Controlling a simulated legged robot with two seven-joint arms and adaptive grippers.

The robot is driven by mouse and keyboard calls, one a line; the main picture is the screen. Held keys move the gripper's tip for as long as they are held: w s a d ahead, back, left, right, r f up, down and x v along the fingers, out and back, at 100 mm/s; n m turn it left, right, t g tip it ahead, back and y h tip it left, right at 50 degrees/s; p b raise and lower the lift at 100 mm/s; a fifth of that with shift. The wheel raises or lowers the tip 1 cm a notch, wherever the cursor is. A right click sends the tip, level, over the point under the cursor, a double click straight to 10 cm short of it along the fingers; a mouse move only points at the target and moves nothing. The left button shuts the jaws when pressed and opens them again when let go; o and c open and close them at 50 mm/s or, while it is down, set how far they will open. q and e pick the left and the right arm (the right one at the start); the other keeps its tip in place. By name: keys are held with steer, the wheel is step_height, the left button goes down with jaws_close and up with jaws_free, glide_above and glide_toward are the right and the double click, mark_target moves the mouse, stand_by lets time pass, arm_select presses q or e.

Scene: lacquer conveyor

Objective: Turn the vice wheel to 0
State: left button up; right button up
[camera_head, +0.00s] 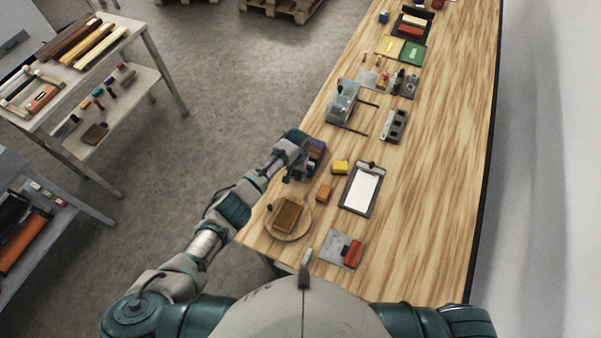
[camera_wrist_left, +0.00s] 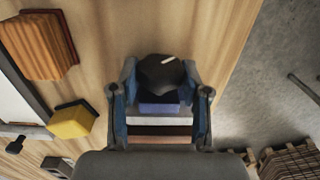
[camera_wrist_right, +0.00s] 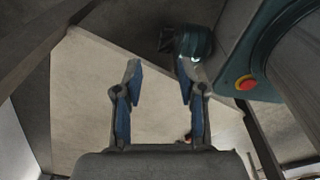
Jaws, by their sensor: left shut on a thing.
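The vice wheel (camera_wrist_left: 162,74) is a dark, rounded knob with a white mark on its face, seen in the left wrist view. Below it in that view is the purple-blue vice body (camera_wrist_left: 158,107) with a pale band. In the head view the vice (camera_head: 317,149) stands at the table's left edge, partly hidden by my arm. My left gripper (camera_wrist_left: 160,68) is shut on the wheel, one finger on each side. The white mark points up and right in that view; no numbers are legible. My right gripper (camera_wrist_right: 160,72) is open and empty, away from the vice.
Near the vice are a yellow block (camera_head: 340,167), an orange block (camera_head: 324,192) and a clipboard (camera_head: 345,194) with white paper. A round board (camera_head: 303,232) with a brown block lies nearer me. The table's right side is free.

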arm_select(q)
steer(key=shift+w+d+h, duration=0.1)
steer(key=shift+d+h, duration=0.05)
steer(key=shift+h, duration=0.15)
steer(key=shift+w+a, duration=0.1)
steer(key=shift+a, duration=0.45)
steer(key=shift+d+r, duration=0.15)
steer(key=shift+d, duration=0.45)
steer(key=shift+a, duration=0.3)
steer(key=shift+d, duration=0.1)
arm_select(e)
steer(key=shift+w+a+r, duration=0.1)
steer(key=shift+a+r, duration=0.05)
steer(key=shift+a, duration=0.55)
